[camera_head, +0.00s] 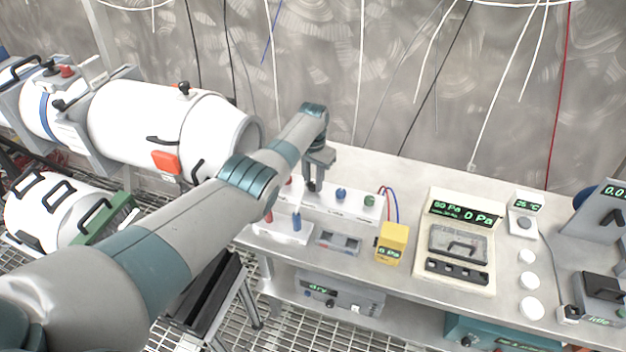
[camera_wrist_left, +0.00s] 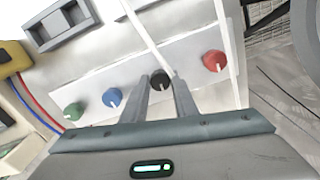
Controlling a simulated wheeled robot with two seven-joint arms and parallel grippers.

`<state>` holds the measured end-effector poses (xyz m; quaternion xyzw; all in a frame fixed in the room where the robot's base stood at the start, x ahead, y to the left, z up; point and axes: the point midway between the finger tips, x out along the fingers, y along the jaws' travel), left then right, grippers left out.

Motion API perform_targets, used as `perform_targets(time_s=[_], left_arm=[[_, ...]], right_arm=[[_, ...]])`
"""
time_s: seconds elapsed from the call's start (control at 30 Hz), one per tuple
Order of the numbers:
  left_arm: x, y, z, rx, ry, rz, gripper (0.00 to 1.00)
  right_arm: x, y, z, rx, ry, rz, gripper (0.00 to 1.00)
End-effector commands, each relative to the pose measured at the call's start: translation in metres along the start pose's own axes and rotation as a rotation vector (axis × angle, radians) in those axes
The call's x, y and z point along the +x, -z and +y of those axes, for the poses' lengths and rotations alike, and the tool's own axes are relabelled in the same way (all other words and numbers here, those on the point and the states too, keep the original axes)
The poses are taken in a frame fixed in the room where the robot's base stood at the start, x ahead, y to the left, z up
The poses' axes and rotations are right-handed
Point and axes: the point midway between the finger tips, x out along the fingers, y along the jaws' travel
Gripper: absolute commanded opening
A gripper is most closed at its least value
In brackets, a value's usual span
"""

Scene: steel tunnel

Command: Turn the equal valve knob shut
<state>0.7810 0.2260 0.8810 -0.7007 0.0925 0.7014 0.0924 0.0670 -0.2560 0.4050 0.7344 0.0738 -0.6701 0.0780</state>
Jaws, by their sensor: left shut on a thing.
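A white valve block (camera_head: 322,199) on the bench carries a row of knobs. In the left wrist view they are a green knob (camera_wrist_left: 74,111), a blue knob (camera_wrist_left: 112,97), a black knob (camera_wrist_left: 159,78) and a red knob (camera_wrist_left: 214,61), each with a pale pointer line. My left gripper (camera_head: 314,184) points down over the block. In the left wrist view its fingers (camera_wrist_left: 163,82) are shut on the black knob, one on each side. The fingers hide part of this knob. The labels are too small to read. My right gripper is not in view.
A yellow gauge (camera_head: 391,243), a grey switch box (camera_head: 338,242) and a white pressure display unit (camera_head: 457,245) stand in front and to the right. Red and blue wires (camera_head: 391,203) rise beside the block. A large white cylinder (camera_head: 160,125) lies left, beyond my arm.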

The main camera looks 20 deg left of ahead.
Motion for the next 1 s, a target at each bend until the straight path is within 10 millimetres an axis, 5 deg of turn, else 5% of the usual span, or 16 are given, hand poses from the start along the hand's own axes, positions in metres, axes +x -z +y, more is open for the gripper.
perform_targets(time_s=[0.57, 0.6, 0.67, 1.0], left_arm=[[-0.0020, 0.0014, -0.0008, -0.049, 0.002, 0.004, 0.04], [-0.0020, 0.0014, -0.0007, -0.049, 0.002, 0.004, 0.31], [-0.0019, 0.0013, -0.0007, -0.049, 0.001, 0.003, 0.45], [-0.0012, 0.0005, -0.0001, -0.048, 0.000, 0.001, 0.45]], right_arm=[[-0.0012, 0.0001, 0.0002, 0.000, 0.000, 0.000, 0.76], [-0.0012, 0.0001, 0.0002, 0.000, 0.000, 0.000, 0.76], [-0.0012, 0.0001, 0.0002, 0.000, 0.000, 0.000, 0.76], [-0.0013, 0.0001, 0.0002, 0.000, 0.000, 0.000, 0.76]])
